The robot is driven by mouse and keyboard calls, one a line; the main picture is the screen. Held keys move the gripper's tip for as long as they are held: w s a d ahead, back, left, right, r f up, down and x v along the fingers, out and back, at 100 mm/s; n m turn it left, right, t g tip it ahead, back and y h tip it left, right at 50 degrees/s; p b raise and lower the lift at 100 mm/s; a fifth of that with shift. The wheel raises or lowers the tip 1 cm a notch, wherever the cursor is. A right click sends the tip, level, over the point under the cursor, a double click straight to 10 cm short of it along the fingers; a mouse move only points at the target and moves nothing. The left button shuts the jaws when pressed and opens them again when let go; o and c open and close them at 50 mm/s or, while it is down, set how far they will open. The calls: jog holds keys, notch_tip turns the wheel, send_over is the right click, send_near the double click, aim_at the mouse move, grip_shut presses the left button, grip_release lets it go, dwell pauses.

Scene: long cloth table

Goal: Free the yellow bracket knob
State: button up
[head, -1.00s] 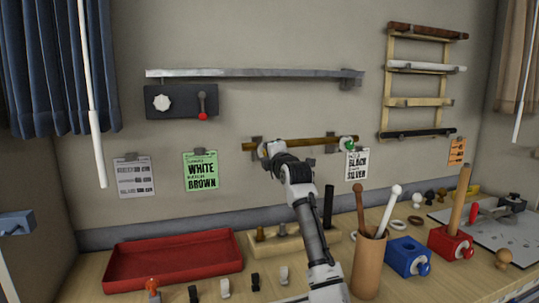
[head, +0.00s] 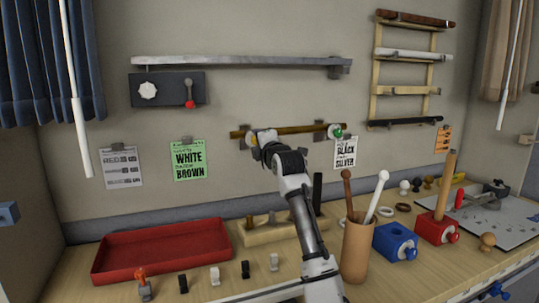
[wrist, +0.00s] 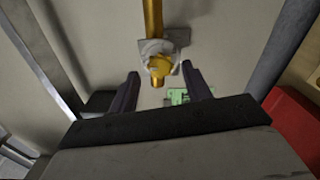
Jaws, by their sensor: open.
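A brass-coloured rod (head: 300,129) hangs level on the wall between two grey brackets. In the wrist view the rod (wrist: 153,16) runs down to a grey bracket (wrist: 146,46) with the yellow knob (wrist: 159,70) on its front. My gripper (wrist: 160,78) is open, its two dark fingers either side of the knob, with a visible gap on each side. In the head view my gripper (head: 256,140) is at the rod's left end and mostly hides that bracket and knob. A green knob (head: 338,131) sits on the right bracket.
A silver bar (head: 240,61) and a dark switch panel (head: 165,90) are on the wall above. Below are a red tray (head: 163,250), a wooden holder (head: 262,232) and a cup with sticks (head: 356,252). A wooden rack (head: 403,90) hangs at right.

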jog(key=b+v, duration=0.3)
jog(key=v, duration=0.8)
jog(key=shift+s, duration=0.2)
